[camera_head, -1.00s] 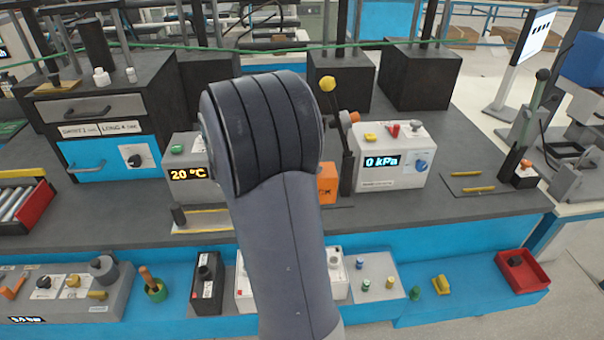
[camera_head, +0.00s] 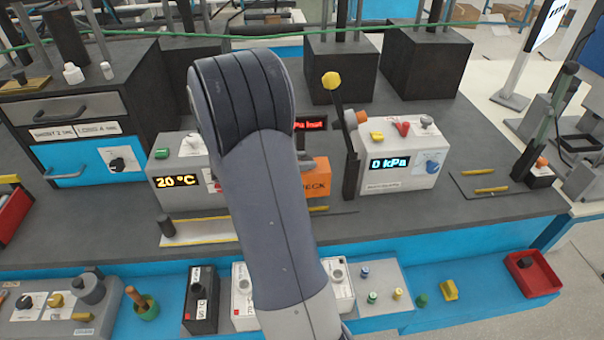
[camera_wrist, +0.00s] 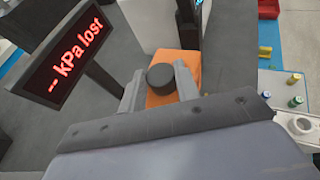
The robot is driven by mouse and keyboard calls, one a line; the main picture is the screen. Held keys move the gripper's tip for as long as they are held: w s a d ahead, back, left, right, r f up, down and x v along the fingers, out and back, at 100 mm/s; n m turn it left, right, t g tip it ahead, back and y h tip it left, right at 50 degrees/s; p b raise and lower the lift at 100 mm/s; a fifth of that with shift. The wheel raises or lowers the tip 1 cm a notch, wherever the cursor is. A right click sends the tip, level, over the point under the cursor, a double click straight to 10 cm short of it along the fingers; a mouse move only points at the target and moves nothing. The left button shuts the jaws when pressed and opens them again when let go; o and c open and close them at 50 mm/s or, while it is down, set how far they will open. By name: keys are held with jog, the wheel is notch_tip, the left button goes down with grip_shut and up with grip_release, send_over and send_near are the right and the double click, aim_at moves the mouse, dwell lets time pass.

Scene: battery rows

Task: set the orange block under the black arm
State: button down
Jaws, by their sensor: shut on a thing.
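The orange block (camera_head: 317,182), with dark lettering on its front, is partly hidden behind my arm in the head view. It also shows in the wrist view (camera_wrist: 178,62), with a black round knob (camera_wrist: 161,76) on it. My gripper (camera_wrist: 160,88) has its two grey fingers on either side of that knob and is shut on the block. The black arm (camera_head: 345,130) is an upright, tilted lever with a yellow tip. It stands just right of the block, with a narrow gap between them in the picture. The block's underside contact is unclear.
A grey box reading 0 kPa (camera_head: 400,160) stands right of the black arm. A grey box reading 20 °C (camera_head: 176,185) stands to the left. A red-lettered display (camera_wrist: 62,70) reads "-- kPa lost". Yellow strips (camera_head: 490,189) lie on the bench at right.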

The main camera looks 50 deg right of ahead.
jog(key=shift+f, duration=1.95)
jog(key=c, duration=1.1)
grip_release()
jog(key=shift+f, duration=0.1)
jog(key=shift+o, duration=0.2)
jog(key=b+v, duration=0.1)
jog(key=v, duration=1.1)
